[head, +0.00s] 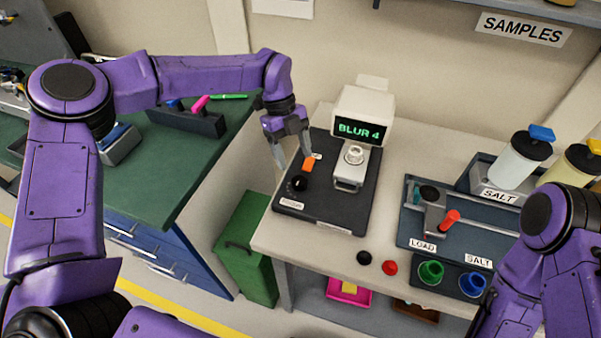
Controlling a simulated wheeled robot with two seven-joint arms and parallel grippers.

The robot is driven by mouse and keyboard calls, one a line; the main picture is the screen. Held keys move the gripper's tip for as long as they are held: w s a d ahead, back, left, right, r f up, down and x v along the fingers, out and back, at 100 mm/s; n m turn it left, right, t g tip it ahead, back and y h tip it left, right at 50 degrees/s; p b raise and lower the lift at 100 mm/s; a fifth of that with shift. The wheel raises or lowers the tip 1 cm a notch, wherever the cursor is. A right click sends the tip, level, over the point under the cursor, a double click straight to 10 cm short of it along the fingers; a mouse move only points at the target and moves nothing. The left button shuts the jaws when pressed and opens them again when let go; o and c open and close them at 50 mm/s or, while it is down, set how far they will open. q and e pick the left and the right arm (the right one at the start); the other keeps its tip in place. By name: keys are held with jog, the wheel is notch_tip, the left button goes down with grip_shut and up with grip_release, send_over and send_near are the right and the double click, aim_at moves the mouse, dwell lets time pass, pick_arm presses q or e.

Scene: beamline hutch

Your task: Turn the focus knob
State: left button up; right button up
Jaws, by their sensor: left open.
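The microscope-like instrument (362,103) stands on a dark base plate (330,207) on the white bench, and its screen (358,132) reads "BLUR 4" in green. An orange piece (309,164) is just behind the knob. My left gripper (294,158) is open, pointing down, just behind and above the knob; its right finger appears close to the orange piece. Whether they touch I cannot tell. My right gripper is out of view.
Right of the instrument are a tray (410,232) with a red-handled device, green and blue cups (431,271), and bottles (522,158). Black and red caps (389,267) lie at the bench front. A green-topped cabinet (165,185) stands left, across a gap.

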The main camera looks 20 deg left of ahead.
aim_at(299, 180)
pick_arm(q)
jog(key=x, duration=0.3)
jog(key=p+x, duration=0.1)
jog(key=x, duration=0.2)
jog(key=shift+s+a+p, duration=0.15)
jog(key=shift+s+p, duration=0.1)
jog(key=shift+p, duration=0.05)
jog(key=shift+f, duration=0.35)
jog(key=shift+c, duration=0.3)
jog(key=c, duration=1)
